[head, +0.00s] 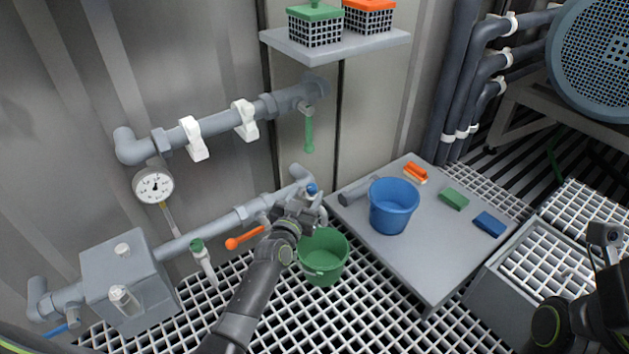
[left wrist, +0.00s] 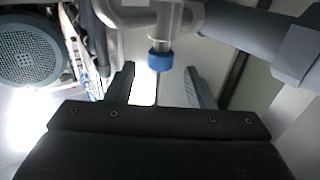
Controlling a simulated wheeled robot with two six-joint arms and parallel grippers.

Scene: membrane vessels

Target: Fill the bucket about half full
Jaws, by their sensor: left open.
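A green bucket (head: 322,270) stands upright on the floor grating, below the end of the lower wall pipe. My left arm partly covers its rim, and I see no clear water level in it. A blue bucket (head: 393,207) stands on the grey table. My left gripper (head: 315,210) is open above the green bucket, close to a blue-tipped outlet (head: 311,188) on the pipe. In the left wrist view the outlet's blue collar (left wrist: 160,60) lies beyond and between the open fingers (left wrist: 158,85). I cannot tell if they touch. My right arm shows at the lower right; its jaws are unclear.
An orange-handled valve (head: 245,238) and a green-handled valve (head: 203,260) sit on the lower pipe. A green handle (head: 309,134) hangs from the upper pipe. A gauge (head: 153,185) is at left. Brushes and sponges (head: 454,199) lie on the table (head: 430,262), whose front is clear.

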